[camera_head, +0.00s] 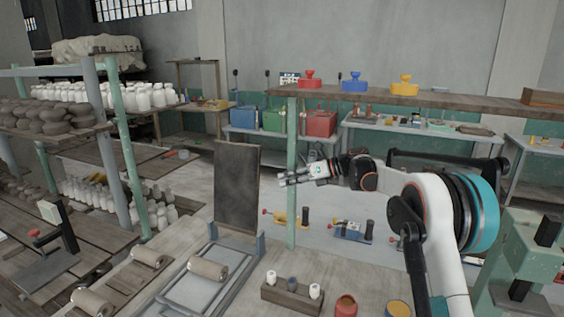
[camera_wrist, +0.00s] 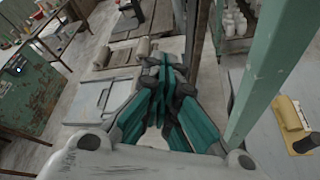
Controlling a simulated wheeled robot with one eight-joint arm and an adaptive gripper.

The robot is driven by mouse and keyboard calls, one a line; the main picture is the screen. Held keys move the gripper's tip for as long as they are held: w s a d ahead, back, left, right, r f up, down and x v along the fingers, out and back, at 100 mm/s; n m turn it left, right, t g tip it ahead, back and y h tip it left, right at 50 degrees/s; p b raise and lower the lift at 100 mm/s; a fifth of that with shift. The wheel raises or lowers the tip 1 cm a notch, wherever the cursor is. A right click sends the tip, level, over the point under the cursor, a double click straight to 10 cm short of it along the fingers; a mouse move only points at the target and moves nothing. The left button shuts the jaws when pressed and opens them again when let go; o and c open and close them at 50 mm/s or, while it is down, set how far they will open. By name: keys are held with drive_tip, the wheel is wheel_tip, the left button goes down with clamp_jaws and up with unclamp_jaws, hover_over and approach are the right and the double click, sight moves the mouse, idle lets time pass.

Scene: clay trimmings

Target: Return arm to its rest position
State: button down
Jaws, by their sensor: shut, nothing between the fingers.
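My gripper (camera_head: 287,180) is at the end of my raised arm, which reaches from the right side of the head view toward the middle. The gripper points left, in front of the green post (camera_head: 292,150) and to the right of the dark upright board (camera_head: 237,187). In the wrist view my gripper (camera_wrist: 163,65) shows its teal fingers closed together, with nothing between them. Whether it touches the post cannot be told from these views.
A wooden shelf (camera_head: 385,96) with red, blue and yellow lidded objects runs behind the arm. A wooden box (camera_head: 290,296) with small pots stands below. Racks at left hold white bottles (camera_head: 150,97). A green machine (camera_head: 520,255) stands at right.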

drive_tip(key=s+d+r+n+t+h+b, duration=0.1)
drive_tip(key=s+d+r+n+h, duration=0.2)
drive_tip(key=s, duration=0.6)
drive_tip(key=s+d+n+h+b, duration=0.1)
drive_tip(key=s+d+n+h, duration=0.1)
drive_tip(key=s+n, duration=0.5)
drive_tip(key=s+d+r+n+t+h+b, duration=0.1)
drive_tip(key=s+d+r+n+h, duration=0.15)
drive_tip(key=s, duration=0.75)
drive_tip(key=s+d+f+n+h, duration=0.2)
drive_tip(key=s+d+f+n, duration=0.1)
drive_tip(key=s, duration=0.5)
drive_tip(key=s+d+f+n+t+h+b, duration=0.1)
drive_tip(key=s+d+f+n, duration=0.3)
drive_tip(key=s, duration=0.5)
drive_tip(key=s+d+f+n+t+h, duration=0.1)
drive_tip(key=s+d+f+n+h, duration=0.2)
drive_tip(key=s+f+n, duration=0.3)
drive_tip(key=shift+s+d+f+n+b, duration=0.35)
drive_tip(key=shift+s+d, duration=0.3)
drive_tip(key=shift+s, duration=0.6)
